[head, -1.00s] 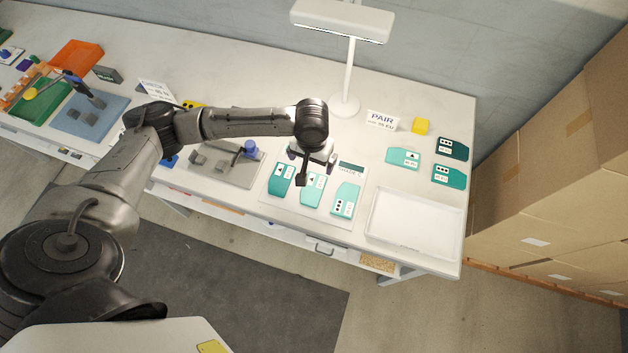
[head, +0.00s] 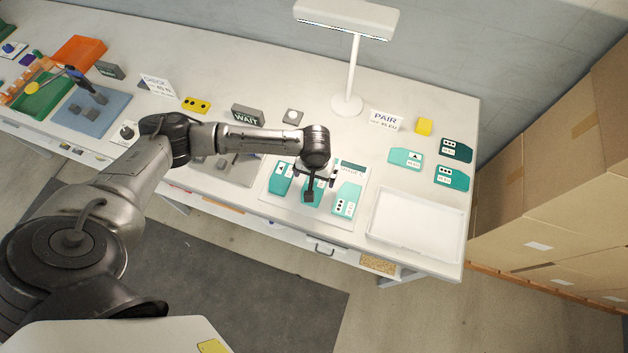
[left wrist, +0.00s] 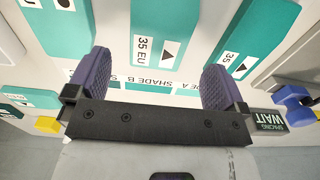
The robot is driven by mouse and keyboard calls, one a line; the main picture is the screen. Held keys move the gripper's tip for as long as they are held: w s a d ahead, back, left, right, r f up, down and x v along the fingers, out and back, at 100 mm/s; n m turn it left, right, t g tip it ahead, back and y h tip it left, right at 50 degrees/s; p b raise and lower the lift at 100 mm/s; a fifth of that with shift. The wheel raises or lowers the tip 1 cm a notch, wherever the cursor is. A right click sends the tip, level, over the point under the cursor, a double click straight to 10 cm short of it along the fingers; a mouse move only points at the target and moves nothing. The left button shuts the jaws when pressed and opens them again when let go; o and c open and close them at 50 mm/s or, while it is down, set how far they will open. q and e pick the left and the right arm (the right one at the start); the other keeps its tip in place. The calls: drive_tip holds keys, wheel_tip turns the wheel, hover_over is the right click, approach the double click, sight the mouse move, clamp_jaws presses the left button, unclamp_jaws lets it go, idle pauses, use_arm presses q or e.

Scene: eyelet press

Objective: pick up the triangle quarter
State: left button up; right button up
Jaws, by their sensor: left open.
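Three teal quarters lie side by side on a pale board (head: 268,200). The middle quarter (head: 310,195) has a white label with a black triangle; in the left wrist view this quarter (left wrist: 150,18) reads "35 EU". The quarter to its left (head: 281,177) also shows a triangle in the wrist view (left wrist: 258,28). The right quarter (head: 346,199) carries dots. My left gripper (head: 316,177) is open and empty over the middle quarter and partly hides it. In the wrist view its purple fingers (left wrist: 157,85) stand either side of that quarter's line; contact cannot be told.
A light teal triangle quarter (head: 405,158) and two dark teal dotted ones (head: 456,149) (head: 450,177) lie back right. An empty white tray (head: 415,232) is at right. The lamp (head: 349,75), PAIR sign (head: 385,121) and WAIT block (head: 247,115) stand behind.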

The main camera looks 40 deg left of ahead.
sight(315, 183)
use_arm(q)
drive_tip(key=shift+d+f, duration=0.1)
drive_tip(key=shift+f, duration=1.9)
drive_tip(key=shift+c, duration=0.4)
drive_tip(key=c, duration=0.9)
drive_tip(key=shift+c, duration=0.2)
